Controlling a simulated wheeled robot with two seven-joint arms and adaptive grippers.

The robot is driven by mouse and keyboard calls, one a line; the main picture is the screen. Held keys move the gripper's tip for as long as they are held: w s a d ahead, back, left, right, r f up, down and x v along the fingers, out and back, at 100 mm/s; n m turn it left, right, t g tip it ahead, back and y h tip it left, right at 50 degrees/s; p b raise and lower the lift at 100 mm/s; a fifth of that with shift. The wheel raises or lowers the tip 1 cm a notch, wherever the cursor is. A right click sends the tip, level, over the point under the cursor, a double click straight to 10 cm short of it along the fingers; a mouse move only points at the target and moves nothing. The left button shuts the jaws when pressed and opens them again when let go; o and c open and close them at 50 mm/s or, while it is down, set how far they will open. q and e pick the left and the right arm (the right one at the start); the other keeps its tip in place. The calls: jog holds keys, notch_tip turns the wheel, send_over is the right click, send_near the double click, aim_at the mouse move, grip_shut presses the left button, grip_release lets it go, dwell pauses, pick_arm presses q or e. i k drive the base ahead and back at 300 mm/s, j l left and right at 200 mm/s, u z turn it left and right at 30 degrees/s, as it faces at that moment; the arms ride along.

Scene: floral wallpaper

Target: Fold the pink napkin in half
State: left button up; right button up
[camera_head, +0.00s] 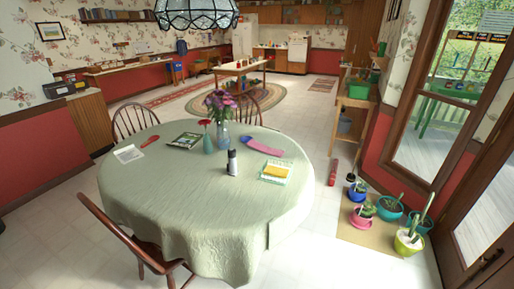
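A flat, long pink piece (262,147) lies on the right back part of the round table, which has a pale green cloth (180,200). One end of it looks blue-violet. It may be the pink napkin, but it is too small to tell whether it is cloth or folded. No other pink cloth shows on the table. Neither of my grippers is in view.
Near the pink piece stand vases of flowers (222,138), a dark bottle (232,163) and a yellow item (277,171) on a booklet. A book (185,141) and white paper (128,155) lie left. Wooden chairs (130,240) surround the table; potted plants (408,242) stand right.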

aim_at(255, 145)
jog(key=i+l, duration=1.15)
jog(key=l, duration=0.15)
jog(key=i+l+u, duration=0.1)
jog(key=i+l, duration=1)
jog(key=l, duration=0.25)
jog(key=k+l, duration=0.2)
jog(key=k+u, duration=0.05)
jog(key=k, duration=0.05)
